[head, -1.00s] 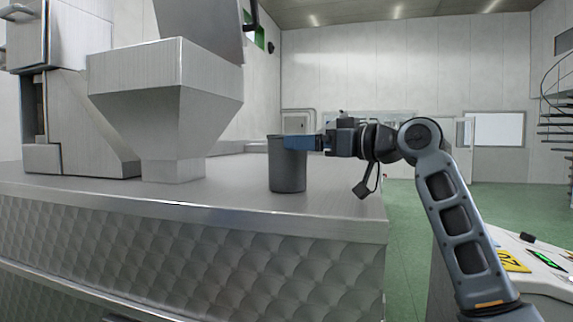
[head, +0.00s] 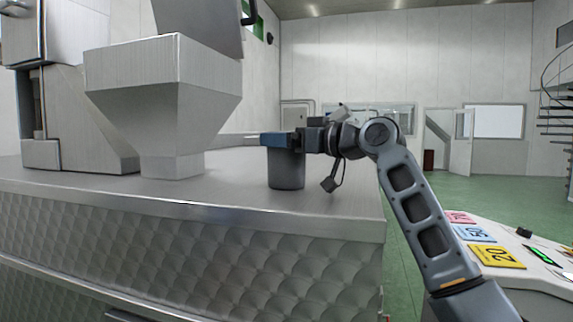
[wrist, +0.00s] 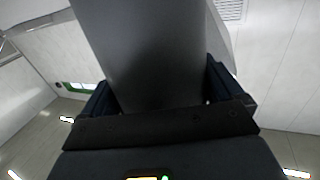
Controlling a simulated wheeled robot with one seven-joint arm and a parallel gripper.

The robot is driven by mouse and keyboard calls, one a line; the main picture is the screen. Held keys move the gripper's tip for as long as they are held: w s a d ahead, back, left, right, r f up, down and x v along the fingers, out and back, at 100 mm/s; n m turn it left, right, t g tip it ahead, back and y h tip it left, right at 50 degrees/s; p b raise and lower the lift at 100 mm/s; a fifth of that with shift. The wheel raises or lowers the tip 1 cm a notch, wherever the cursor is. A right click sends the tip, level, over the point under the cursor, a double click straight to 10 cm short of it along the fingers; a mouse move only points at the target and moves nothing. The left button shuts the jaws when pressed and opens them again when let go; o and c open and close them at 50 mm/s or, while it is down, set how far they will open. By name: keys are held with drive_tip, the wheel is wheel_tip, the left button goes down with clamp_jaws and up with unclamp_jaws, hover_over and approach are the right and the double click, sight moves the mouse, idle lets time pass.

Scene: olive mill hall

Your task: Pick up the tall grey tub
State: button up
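The tall grey tub (head: 287,172) stands upright on the steel counter (head: 230,195), near its right end. My gripper (head: 275,140) is level with the tub's upper part, reaching in from the right, and its blue fingers hide the rim in the head view. In the wrist view the tub (wrist: 150,45) fills the middle, between the two fingers of my gripper (wrist: 158,78), one on each side. The fingers look open, with slim gaps beside the tub's wall. The tub's base rests on the counter.
A steel hopper (head: 165,100) stands on the counter to the left of the tub. A control desk (head: 535,280) with coloured number cards is at the lower right. Green floor (head: 480,188) lies open beyond the counter's right edge.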

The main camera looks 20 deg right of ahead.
drive_tip(key=c, duration=1)
drive_tip(key=shift+r, duration=0.1)
drive_tip(key=shift+c, duration=0.5)
drive_tip(key=s+d+r+b, duration=0.3)
drive_tip(key=s+d+r, duration=0.3)
drive_tip(key=d+r, duration=0.4)
drive_tip(key=shift+s+r+b, duration=0.15)
drive_tip(key=shift+r+b, duration=0.2)
drive_tip(key=shift+r, duration=0.15)
